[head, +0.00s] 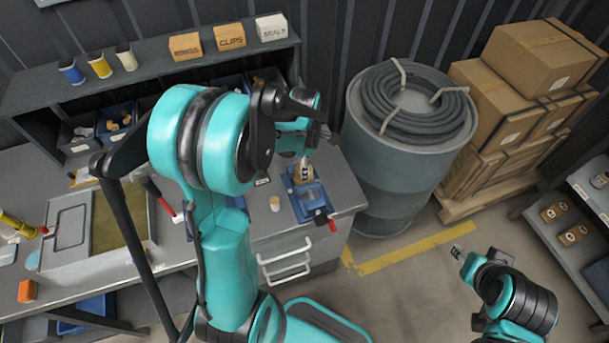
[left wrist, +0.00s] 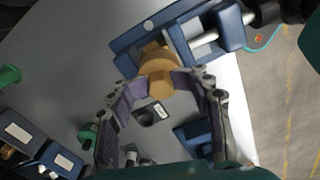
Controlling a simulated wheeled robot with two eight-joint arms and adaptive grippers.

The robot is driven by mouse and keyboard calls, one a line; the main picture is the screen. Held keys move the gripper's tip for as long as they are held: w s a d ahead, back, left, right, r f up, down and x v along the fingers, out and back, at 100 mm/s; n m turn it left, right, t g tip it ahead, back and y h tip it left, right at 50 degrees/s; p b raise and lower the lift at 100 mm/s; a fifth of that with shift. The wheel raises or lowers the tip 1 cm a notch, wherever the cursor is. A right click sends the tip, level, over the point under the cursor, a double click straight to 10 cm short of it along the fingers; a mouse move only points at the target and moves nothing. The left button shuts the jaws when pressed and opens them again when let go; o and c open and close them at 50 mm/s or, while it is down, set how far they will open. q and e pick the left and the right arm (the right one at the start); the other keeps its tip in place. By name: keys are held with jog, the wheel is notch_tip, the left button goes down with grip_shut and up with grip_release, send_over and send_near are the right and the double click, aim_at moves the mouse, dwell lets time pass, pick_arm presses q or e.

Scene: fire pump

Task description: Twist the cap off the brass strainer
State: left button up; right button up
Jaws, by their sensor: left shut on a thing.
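The brass strainer (left wrist: 154,54) is clamped in a blue vise (left wrist: 200,45) on the grey bench. In the head view the strainer (head: 299,175) shows partly above the vise (head: 310,202), near the bench's right end. My left gripper (left wrist: 157,84) has its two padded fingers on either side of the strainer's near end, the brass cap (left wrist: 160,83), and is shut on it. In the head view my left gripper (head: 304,168) is partly hidden and small. My right gripper (head: 458,252) is over the floor at lower right, away from the bench; its fingers are too small to read.
A small pale cylinder (head: 275,203) stands on the bench left of the vise. A shelf with blue bins (head: 80,135) backs the bench. A drum with coiled hose (head: 405,150) stands right of the bench. Floor near my right gripper is clear.

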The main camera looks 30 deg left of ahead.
pick_arm(q)
jog(key=shift+c, duration=0.5)
jog(key=shift+r, duration=0.25)
grip_shut()
jog(key=shift+r+p, duration=0.7)
jog(key=shift+r, duration=0.05)
jog(key=shift+w+a+r+p, duration=0.1)
jog(key=shift+r+p, duration=0.25)
jog(key=shift+r, duration=0.05)
jog(key=shift+r+p, duration=0.4)
jog(key=shift+r, duration=0.2)
jog(key=shift+r+p, duration=0.35)
jog(key=shift+r, duration=0.15)
